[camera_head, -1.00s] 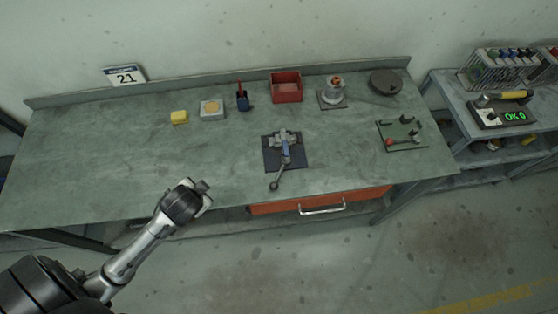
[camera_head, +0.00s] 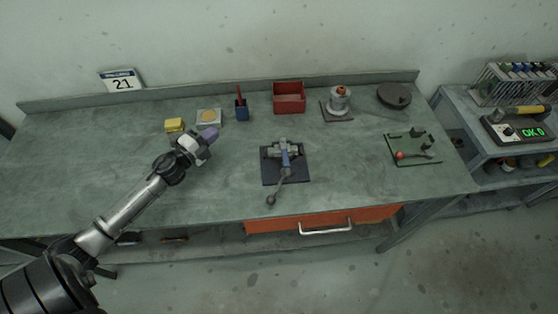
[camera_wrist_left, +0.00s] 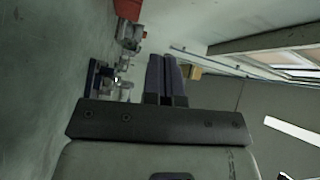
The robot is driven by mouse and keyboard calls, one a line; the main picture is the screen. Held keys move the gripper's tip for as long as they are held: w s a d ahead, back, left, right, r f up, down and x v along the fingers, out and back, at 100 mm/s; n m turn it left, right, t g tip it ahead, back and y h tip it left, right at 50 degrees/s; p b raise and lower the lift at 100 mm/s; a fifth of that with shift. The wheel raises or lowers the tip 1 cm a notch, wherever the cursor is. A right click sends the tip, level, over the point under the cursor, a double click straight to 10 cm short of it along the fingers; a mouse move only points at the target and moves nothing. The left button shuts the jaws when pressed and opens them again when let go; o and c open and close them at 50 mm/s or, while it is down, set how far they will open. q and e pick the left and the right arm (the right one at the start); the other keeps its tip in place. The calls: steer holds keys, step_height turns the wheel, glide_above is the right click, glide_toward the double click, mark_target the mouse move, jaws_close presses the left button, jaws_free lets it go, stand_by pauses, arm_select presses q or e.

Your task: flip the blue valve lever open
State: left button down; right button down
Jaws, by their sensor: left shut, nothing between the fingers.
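The gate valve (camera_head: 285,150) sits on a dark square plate (camera_head: 270,177) near the middle of the bench. Its blue lever (camera_head: 286,160) points toward the front edge and ends in a dark round knob (camera_head: 271,199). My left gripper (camera_head: 209,135) is over the bench, left of the valve and apart from it. Its two dark purple fingers (camera_wrist_left: 167,78) are together in the left wrist view, with nothing between them. My right gripper is not in view.
A yellow block (camera_head: 175,125), a pad with a round disc (camera_head: 209,117), a blue holder (camera_head: 241,112) and a red bin (camera_head: 289,97) line the back. A green board with a red knob (camera_head: 399,155) lies right. An orange drawer (camera_head: 370,216) is below the front edge.

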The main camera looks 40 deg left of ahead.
arm_select(q)
steer(key=d+m+h, duration=0.2)
steer(key=d+m+g+h, duration=0.1)
steer(key=d+m+h, duration=0.1)
steer(key=h, duration=0.1)
steer(key=s+d+f+m+h, duration=0.1)
steer(key=m+h, duration=0.1)
steer(key=shift+d+f, duration=0.1)
steer(key=shift+d, duration=0.3)
steer(key=s+d+m+g+h, duration=0.1)
steer(key=d+h, duration=0.1)
steer(key=s+d+m+g+h, duration=0.1)
steer(key=m+h, duration=0.1)
steer(key=shift+s+d+m+g, duration=0.1)
steer(key=shift+d+m+g, duration=0.2)
steer(key=shift+d+g, duration=0.1)
steer(key=shift+s+d+m+g+h, duration=0.6)
steer(key=shift+d+m+g+h, duration=0.1)
steer(key=shift+h, duration=0.4)
glide_toward(285, 152)
steer(key=d, duration=0.1)
steer(key=w+d, duration=0.1)
steer(key=d, duration=0.3)
steer(key=shift+w+f, duration=0.15)
steer(key=shift+w, duration=0.25)
steer(key=shift+x, duration=0.85)
steer(key=shift+d+p, duration=0.1)
steer(key=shift+p, duration=0.25)
